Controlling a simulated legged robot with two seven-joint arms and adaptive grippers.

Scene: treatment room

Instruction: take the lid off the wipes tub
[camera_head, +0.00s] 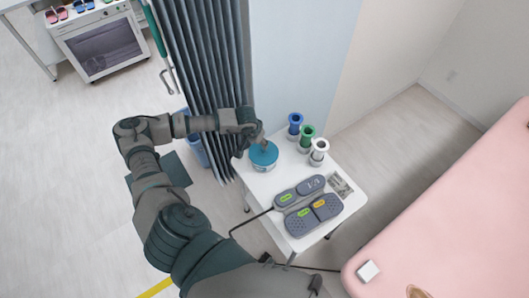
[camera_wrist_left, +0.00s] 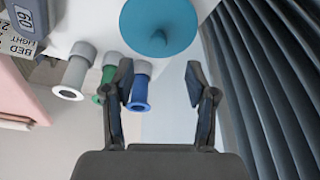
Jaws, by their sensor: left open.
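The wipes tub (camera_head: 262,166) is a white round tub near the back left corner of the small white table. Its round teal lid (camera_head: 265,154) is on top; in the left wrist view the lid (camera_wrist_left: 178,20) shows a small central knob. My left gripper (camera_head: 261,139) is at the tub's far side in the head view, partly overlapping the lid's edge. In the left wrist view its two fingers (camera_wrist_left: 160,85) are apart with nothing between them, and the lid lies ahead of them. Whether a finger touches the lid is unclear. My right gripper is not in view.
Blue, green and white-grey cylinders (camera_head: 307,132) stand on the table (camera_head: 256,188) to the tub's right. Grey pedals (camera_head: 312,208) with a cable lie toward the front. A grey folding curtain (camera_head: 205,70) hangs close behind my left gripper. A pink bed (camera_head: 460,220) is at right.

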